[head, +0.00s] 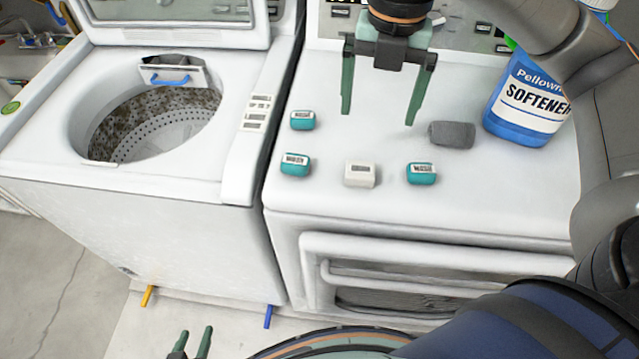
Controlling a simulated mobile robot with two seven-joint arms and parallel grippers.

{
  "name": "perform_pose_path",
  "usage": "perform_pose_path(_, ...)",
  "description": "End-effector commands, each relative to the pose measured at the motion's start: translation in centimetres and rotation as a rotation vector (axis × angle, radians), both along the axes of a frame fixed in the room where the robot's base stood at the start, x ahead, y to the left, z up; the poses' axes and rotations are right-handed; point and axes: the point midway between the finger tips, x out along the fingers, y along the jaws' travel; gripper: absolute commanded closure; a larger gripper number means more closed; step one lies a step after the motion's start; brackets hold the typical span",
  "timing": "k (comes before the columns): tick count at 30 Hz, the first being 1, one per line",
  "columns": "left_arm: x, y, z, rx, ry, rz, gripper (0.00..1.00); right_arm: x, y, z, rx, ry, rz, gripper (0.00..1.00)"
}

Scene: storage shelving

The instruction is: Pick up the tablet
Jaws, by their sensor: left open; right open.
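Small tablet-like blocks sit on the white dryer top (390,205). A teal one (302,120) is at the back left, a second teal one (295,165) is in front of it, and a third teal one (421,173) is to the right. A white one (360,174) lies between the front two. My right gripper (378,117) hangs open and empty above the dryer top, fingers pointing down, behind the white block. My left gripper (195,333) is low at the bottom edge, open, only its fingertips showing, away from the blocks.
A grey roll-like object (452,135) lies right of my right gripper. A blue softener bottle (520,105) stands at the back right, partly behind my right arm. An open washer (150,125) is on the left. The dryer's front strip is clear.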

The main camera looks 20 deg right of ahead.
Motion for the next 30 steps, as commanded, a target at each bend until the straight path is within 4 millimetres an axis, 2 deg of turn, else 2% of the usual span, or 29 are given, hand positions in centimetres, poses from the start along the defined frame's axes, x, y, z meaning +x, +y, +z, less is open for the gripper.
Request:
perform_pose_path(5, 0.0, 0.0, -0.7, -0.001, 0.000, -0.001, 0.50, -0.8, 0.0, -0.8, -0.003, 0.006, 0.089, 0.00)
perform_pose_path(15, 0.0, -0.1, -1.7, -0.002, -0.002, -0.001, 0.50, -0.8, 0.0, -6.4, -0.004, 0.006, 0.088, 0.00)
perform_pose_path(22, 0.1, -0.1, -1.8, -0.002, -0.003, -0.001, 0.50, -0.8, 0.2, -8.1, -0.004, 0.006, 0.089, 0.00)
perform_pose_path(30, 0.1, -0.1, -2.4, -0.002, -0.003, -0.001, 0.50, -0.8, 0.7, -12.0, -0.003, 0.006, 0.088, 0.00)
